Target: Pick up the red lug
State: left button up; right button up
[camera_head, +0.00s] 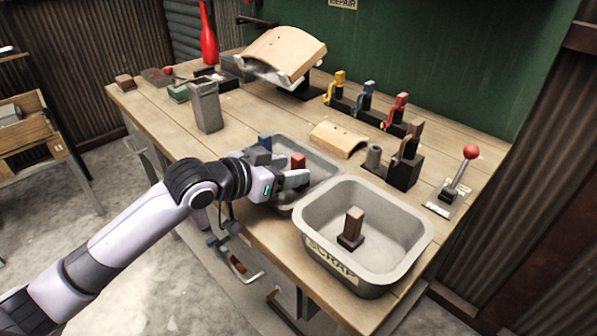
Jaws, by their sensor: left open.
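A small red lug (298,161) stands in the grey metal tray (323,160) near the front of the workbench. Its lower part is hidden behind my left gripper. My left gripper (297,182) reaches in from the left over the tray's near side. It is open, with its dark fingers just in front of the red lug in the picture; I cannot tell whether they touch it. A blue piece (265,143) shows at the tray's back left. My right gripper is out of view.
A grey bin labelled SCRAP (422,245) stands right of the tray with a brown lug (353,225) inside. Behind are a curved wooden piece (338,139), a row of coloured levers (401,105), a grey block (206,108) and a red-knobbed lever (470,153) at right.

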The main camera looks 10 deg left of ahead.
pick_arm(q)
jog(key=shift+x, duration=0.95)
grip_shut()
